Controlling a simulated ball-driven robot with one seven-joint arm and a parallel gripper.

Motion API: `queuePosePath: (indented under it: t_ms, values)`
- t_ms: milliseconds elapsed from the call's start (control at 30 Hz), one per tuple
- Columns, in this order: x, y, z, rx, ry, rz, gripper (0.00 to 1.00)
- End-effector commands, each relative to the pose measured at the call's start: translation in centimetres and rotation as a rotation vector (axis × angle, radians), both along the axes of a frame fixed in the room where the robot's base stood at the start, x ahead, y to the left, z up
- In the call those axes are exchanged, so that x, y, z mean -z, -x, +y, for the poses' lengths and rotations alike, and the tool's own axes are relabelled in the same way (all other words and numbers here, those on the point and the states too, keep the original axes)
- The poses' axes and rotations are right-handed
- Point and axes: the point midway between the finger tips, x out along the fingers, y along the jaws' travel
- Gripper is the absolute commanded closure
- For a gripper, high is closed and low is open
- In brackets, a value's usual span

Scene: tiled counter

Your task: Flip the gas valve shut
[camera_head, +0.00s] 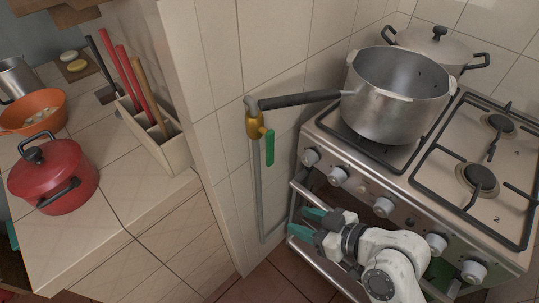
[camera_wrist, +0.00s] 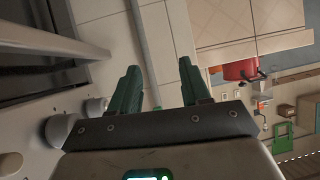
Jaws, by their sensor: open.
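The gas valve (camera_head: 254,125) has a yellow brass body on a grey pipe (camera_head: 258,195) that runs down the tiled wall left of the stove. Its green lever (camera_head: 269,148) hangs down, roughly in line with the pipe. My gripper (camera_head: 306,222) has teal fingers and is open and empty. It is in front of the stove's left front corner, below and to the right of the lever, apart from it. In the wrist view the two fingers (camera_wrist: 160,68) are spread with nothing between them.
A steel pot (camera_head: 395,105) on the stove (camera_head: 420,165) has a long dark handle (camera_head: 298,99) reaching left near the pipe top. Stove knobs (camera_head: 338,175) and a front rail (camera_head: 320,265) are close to my gripper. A red pot (camera_head: 65,185) stands on the left counter.

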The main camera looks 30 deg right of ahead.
Motion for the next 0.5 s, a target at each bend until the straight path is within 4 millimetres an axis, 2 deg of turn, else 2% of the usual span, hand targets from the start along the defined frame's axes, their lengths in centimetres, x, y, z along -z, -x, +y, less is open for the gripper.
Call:
queuePosePath:
  t_ms: [100, 200, 300, 500]
  values:
    - [-4.2, -2.1, -0.1, 0.015, -0.052, -0.237, 0.53]
    - [-7.0, -3.0, -0.6, 0.046, -0.083, -0.376, 0.53]
    - [-8.7, -3.4, -1.1, 0.075, -0.101, -0.459, 0.53]
    - [-9.7, -4.4, -1.2, 0.091, -0.111, -0.499, 0.53]
